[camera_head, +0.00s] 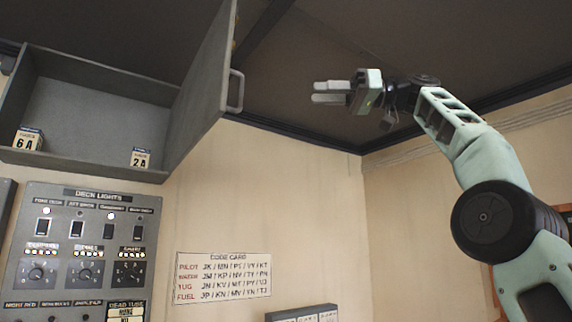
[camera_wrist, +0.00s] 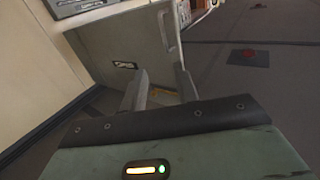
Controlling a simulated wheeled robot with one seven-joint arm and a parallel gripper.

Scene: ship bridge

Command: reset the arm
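My gripper (camera_head: 330,92) is raised high near the ceiling in the head view, right of the open cabinet door, with its fingers pointing left. The fingers show a small gap in the wrist view (camera_wrist: 160,92), and nothing is seen between them. My arm reaches up from the lower right, bent at the elbow. The gripper appears apart from the cabinet door and its handle.
A wall cabinet (camera_head: 100,95) stands open, its door (camera_head: 200,90) swung out with a handle (camera_head: 235,91). Boxes marked 6A (camera_head: 27,140) and 2A (camera_head: 140,158) sit inside. Below are a deck lights panel (camera_head: 80,250) and a code card (camera_head: 223,275).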

